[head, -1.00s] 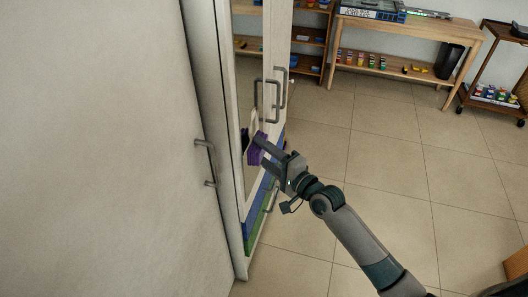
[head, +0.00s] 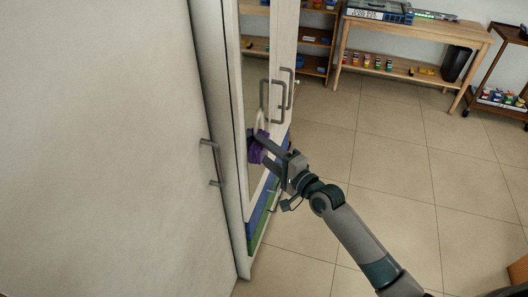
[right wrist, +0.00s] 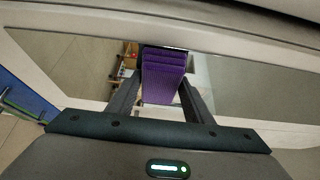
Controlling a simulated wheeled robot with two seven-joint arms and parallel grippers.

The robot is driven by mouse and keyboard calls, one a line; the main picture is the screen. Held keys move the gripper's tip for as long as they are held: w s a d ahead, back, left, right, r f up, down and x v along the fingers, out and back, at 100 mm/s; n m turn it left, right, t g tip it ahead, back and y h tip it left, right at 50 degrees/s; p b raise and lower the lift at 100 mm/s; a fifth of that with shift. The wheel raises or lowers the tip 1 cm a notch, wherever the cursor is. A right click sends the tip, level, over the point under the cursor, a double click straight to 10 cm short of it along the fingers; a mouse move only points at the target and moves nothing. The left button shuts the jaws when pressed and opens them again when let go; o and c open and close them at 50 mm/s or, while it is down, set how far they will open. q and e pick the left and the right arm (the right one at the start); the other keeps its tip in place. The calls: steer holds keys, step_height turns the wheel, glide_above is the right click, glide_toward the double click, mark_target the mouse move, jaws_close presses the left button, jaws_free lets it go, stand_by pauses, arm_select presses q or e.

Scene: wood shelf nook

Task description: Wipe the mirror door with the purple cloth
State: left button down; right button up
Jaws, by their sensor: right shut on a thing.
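The mirror door (head: 250,95) is a tall narrow mirror in a white frame, seen at a steep angle in the head view. In the right wrist view the mirror (right wrist: 240,85) stretches across the picture with reflections in it. My right gripper (head: 265,147) is shut on the folded purple cloth (head: 256,153). The cloth (right wrist: 163,78) shows between the two fingers in the right wrist view, at the mirror surface. Whether it presses on the glass I cannot tell. My left gripper is not in view.
Grey bar handles (head: 277,97) stand out from the white doors just above my right gripper. Another handle (head: 210,162) is on the large pale panel at left. A wooden table (head: 415,28) stands at the back. The tiled floor (head: 400,150) at right is clear.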

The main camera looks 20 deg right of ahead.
steer(key=shift+w+d+b, duration=0.55)
steer(key=shift+w+d, duration=0.4)
steer(key=shift+w, duration=0.3)
steer(key=shift+w, duration=0.1)
steer(key=shift+w+d+f+b, duration=0.15)
steer(key=shift+w+d+b, duration=0.55)
steer(key=shift+w, duration=0.25)
steer(key=shift+w+d, duration=0.2)
steer(key=shift+w, duration=0.25)
steer(key=shift+b, duration=0.3)
steer(key=shift+w+d, duration=0.1)
